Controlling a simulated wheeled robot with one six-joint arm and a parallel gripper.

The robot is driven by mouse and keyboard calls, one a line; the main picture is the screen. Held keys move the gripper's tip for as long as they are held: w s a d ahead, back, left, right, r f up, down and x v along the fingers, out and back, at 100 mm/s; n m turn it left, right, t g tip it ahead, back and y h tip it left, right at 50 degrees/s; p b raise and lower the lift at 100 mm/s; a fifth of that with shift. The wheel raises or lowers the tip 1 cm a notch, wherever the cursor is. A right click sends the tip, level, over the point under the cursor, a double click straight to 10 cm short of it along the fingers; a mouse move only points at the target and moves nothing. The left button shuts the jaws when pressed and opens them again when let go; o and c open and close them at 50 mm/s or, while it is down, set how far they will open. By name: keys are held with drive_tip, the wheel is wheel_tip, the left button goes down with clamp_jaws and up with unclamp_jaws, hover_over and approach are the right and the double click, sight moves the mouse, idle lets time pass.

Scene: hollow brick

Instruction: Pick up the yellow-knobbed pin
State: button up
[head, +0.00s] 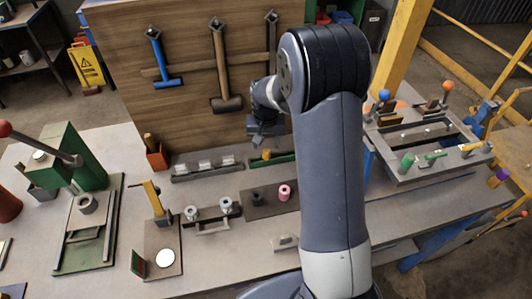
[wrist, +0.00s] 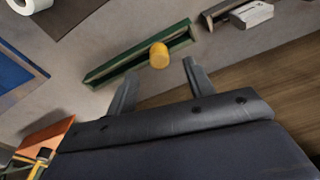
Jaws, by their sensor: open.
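The yellow-knobbed pin (head: 266,154) shows as a short yellow knob at the green channel-shaped tray (head: 285,158) near the foot of the wooden tool board. In the wrist view the yellow knob (wrist: 159,55) stands over the green tray (wrist: 110,73); its shaft is hidden. My gripper (head: 265,130) is above the pin, in front of the board. In the wrist view my gripper (wrist: 159,66) is open and empty, one finger to each side of the knob in the picture. No contact with the pin is visible.
The wooden board (head: 190,80) with hanging hammers rises close behind. A grey rack with clear blocks (head: 205,168) stands left of the green tray. A dark mat (head: 265,203) with a pink spool (head: 284,192) lies in front. An orange box (head: 157,158) stands further left.

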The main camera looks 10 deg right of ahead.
sight(266, 151)
drive_tip(key=shift+w+d+f+p, duration=0.1)
drive_tip(key=shift+w+f+p, duration=0.05)
drive_tip(key=shift+f, duration=0.7)
drive_tip(key=shift+w+f+p, duration=0.15)
drive_tip(key=shift+f, duration=0.7)
drive_tip(key=shift+c, duration=0.2)
drive_tip(key=c, duration=1)
drive_tip(key=shift+r, duration=0.15)
